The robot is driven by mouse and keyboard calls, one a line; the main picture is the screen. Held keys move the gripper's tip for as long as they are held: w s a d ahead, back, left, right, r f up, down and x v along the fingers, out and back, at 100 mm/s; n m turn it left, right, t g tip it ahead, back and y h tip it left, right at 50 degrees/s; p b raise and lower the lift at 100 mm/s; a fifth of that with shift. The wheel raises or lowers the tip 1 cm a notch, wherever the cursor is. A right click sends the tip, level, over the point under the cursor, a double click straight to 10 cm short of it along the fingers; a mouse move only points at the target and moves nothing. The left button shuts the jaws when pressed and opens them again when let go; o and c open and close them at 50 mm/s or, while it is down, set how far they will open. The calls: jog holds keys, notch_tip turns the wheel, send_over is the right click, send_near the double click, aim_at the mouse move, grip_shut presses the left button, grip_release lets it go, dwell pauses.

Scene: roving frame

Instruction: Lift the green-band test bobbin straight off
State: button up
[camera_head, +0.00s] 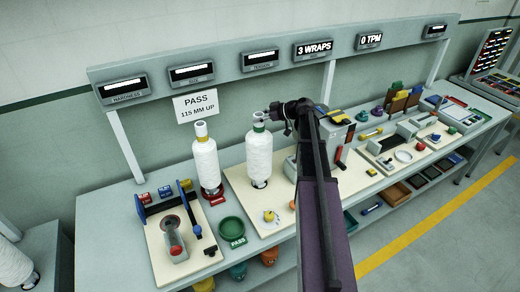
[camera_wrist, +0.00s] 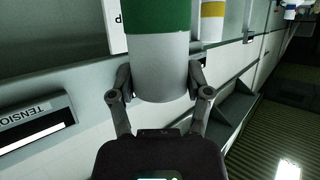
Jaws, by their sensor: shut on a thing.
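The green-band bobbin (camera_head: 259,158) is upright, a white wound body with a green band near its top and a pale tube end above. It stands over a cream board; I cannot tell whether its foot is clear of the dark seat under it. My gripper (camera_head: 271,114) is at the tube end from the right. In the wrist view my gripper (camera_wrist: 159,88) has one finger on each side of the pale tube of the green-band bobbin (camera_wrist: 160,65), shut on it just beyond the green band. The finger pads are partly hidden by the tube.
A yellow-band bobbin (camera_head: 206,162) stands close by on the left, on a red base. A green PASS dish (camera_head: 232,231) lies in front. A PASS 115 MM UP sign (camera_head: 196,105) and displays reading 3 WRAPS (camera_head: 314,48) and 0 TPM (camera_head: 369,40) are behind.

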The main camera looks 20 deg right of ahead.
jog(key=shift+r, duration=0.2)
notch_tip(320, 180, up, 10)
jog(key=p, duration=1)
jog(key=shift+f, duration=0.2)
dwell(0.8)
